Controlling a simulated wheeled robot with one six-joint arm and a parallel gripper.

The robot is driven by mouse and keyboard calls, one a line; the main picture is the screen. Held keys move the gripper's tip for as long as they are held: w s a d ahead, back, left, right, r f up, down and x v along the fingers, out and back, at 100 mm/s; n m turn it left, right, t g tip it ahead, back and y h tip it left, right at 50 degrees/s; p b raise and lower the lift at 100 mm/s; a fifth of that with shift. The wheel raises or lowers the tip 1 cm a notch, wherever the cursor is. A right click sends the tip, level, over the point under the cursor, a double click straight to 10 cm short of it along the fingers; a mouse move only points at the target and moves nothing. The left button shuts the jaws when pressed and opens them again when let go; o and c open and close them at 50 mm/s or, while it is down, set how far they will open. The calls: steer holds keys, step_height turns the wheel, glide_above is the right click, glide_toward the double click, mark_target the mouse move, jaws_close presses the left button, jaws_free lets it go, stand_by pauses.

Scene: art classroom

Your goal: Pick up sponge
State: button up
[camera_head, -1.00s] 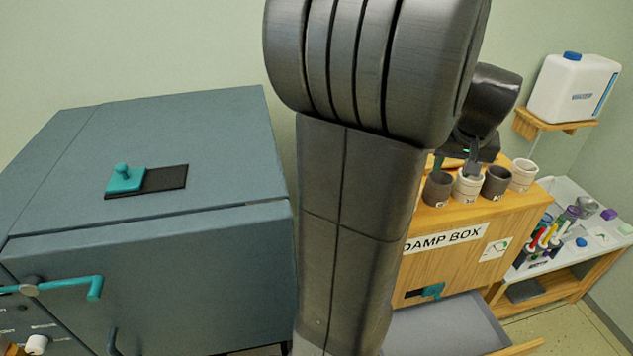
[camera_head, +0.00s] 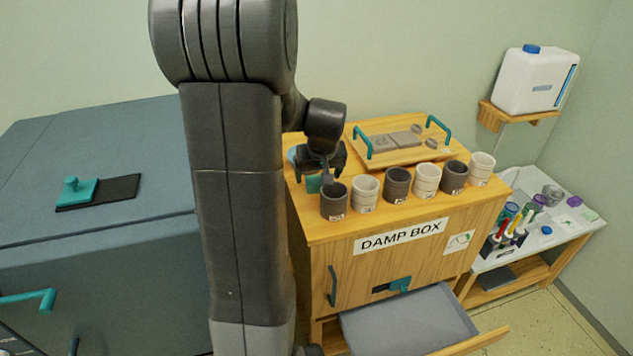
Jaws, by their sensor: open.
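My gripper (camera_head: 322,180) is open above the left end of the damp box (camera_head: 400,262), just behind the leftmost dark grey cup (camera_head: 334,202). A small teal patch shows at its fingers; I cannot tell whether it is part of the gripper or a thing behind it. A light blue edge (camera_head: 292,155) shows just left of the gripper, mostly hidden by my arm. I cannot make out a sponge for certain. A small purple block (camera_head: 575,201) lies on the white side table at the right, too small to identify.
Several grey and white cups line the front of the damp box top. A wooden tray (camera_head: 375,157) with teal handles lies behind them. The lower drawer (camera_head: 408,320) is pulled out. A blue-grey cabinet (camera_head: 95,245) stands left; a white jug (camera_head: 536,80) sits on a shelf.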

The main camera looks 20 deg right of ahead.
mark_target(317, 180)
steer(key=shift+x, duration=1.55)
steer(key=shift+r, duration=0.1)
steer(key=c, duration=1)
steer(key=shift+c, duration=0.3)
steer(key=shift+r, duration=0.1)
step_height(317, 180, up, 10)
steer(key=b, duration=0.1)
